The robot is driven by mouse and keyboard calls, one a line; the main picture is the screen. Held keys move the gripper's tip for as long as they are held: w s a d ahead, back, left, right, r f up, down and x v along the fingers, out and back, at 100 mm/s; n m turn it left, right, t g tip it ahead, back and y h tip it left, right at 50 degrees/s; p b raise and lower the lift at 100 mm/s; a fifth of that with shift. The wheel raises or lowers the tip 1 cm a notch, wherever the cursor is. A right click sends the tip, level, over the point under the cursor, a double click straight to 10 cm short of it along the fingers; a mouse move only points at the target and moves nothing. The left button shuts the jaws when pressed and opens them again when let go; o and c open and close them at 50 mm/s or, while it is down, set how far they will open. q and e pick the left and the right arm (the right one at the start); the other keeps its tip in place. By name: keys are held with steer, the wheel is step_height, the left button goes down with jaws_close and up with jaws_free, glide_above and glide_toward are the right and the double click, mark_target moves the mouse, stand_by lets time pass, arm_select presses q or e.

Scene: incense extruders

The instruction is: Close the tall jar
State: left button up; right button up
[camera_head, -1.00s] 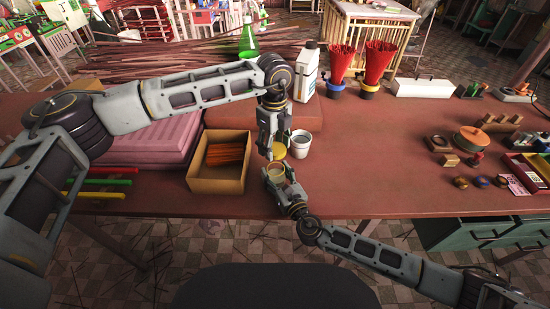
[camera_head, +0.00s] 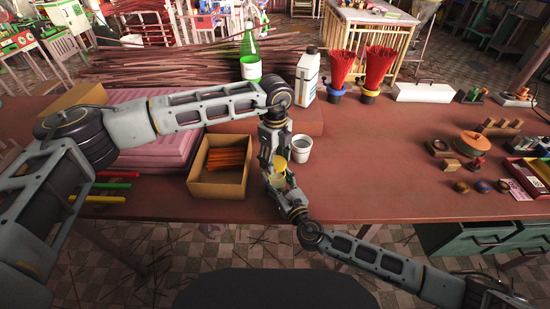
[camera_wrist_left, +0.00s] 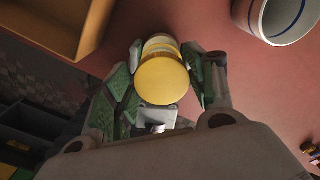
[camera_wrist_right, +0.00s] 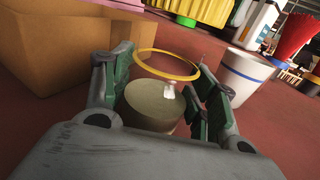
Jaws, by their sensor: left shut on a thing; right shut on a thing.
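A round yellow lid (camera_head: 281,158) is between the fingers of my left gripper (camera_head: 276,150), which is shut on it. In the left wrist view the lid (camera_wrist_left: 163,80) shows as a yellow disc between the green finger pads. My right gripper (camera_head: 277,180) is shut on the pale jar (camera_head: 277,182), lower and nearer the table's front.
A white cup (camera_head: 301,150) stands close to the right of the grippers. A cardboard box (camera_head: 218,190) with orange sticks is close to the left. A white bottle (camera_head: 308,75) and red stick bundles stand behind.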

arm_select(q)
steer(key=shift+f, duration=0.9)
steer(key=shift+f, duration=0.5)
stand_by(0.9)
